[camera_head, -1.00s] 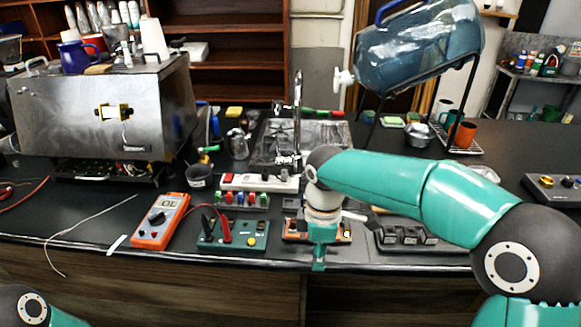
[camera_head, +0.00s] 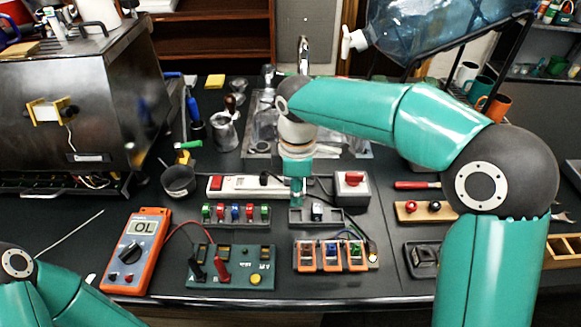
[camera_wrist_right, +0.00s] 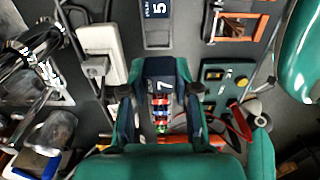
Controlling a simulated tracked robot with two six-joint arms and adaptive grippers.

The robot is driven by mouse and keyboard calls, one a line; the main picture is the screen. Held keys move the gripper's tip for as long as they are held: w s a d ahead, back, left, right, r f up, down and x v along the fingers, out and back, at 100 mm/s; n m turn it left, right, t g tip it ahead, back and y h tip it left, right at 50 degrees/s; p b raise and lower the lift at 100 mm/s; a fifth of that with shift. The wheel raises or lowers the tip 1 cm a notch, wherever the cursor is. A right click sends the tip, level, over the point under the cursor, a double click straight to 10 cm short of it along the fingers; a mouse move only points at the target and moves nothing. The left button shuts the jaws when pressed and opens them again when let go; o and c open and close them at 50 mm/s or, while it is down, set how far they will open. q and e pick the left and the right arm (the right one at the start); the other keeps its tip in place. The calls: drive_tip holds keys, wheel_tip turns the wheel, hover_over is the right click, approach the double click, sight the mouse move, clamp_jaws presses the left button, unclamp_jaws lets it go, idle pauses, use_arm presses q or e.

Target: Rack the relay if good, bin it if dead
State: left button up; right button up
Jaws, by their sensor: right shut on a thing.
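My right gripper (camera_head: 298,195) hangs above the left part of a grey rack (camera_head: 297,222). In the right wrist view it (camera_wrist_right: 162,92) is shut on a dark blue relay (camera_wrist_right: 160,72) marked 7. The head view hides this relay. Another relay (camera_head: 317,211) stands in the grey rack; the wrist view shows a 5 on it (camera_wrist_right: 157,12). The green test board (camera_head: 232,266) has a red and a black probe on it. The orange multimeter (camera_head: 137,250) reads OL. My left gripper is out of view; only part of that arm shows at bottom left.
A rack of several coloured relays (camera_head: 237,216) stands left of the grey rack. An orange-framed board (camera_head: 334,256) is in front. A power strip (camera_head: 238,184) and a box with a red knob (camera_head: 352,188) lie behind. A dark cup (camera_head: 179,180) stands left.

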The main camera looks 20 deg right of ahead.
drive_tip(key=shift+w, duration=0.2)
drive_tip(key=shift+d+f, duration=0.1)
drive_tip(key=shift+s+f+b, duration=0.1)
drive_tip(key=shift+f+b, duration=0.35)
drive_tip(key=shift+b, duration=0.2)
wheel_tip(320, 180, down, 2)
drive_tip(key=shift+f+b, duration=0.25)
drive_tip(key=shift+b, duration=0.9)
wheel_tip(320, 180, down, 2)
drive_tip(key=shift+f+b, duration=0.15)
drive_tip(key=shift+b, duration=1)
drive_tip(key=shift+r, duration=0.2)
drive_tip(key=shift+p, duration=0.35)
drive_tip(key=shift+f, duration=0.15)
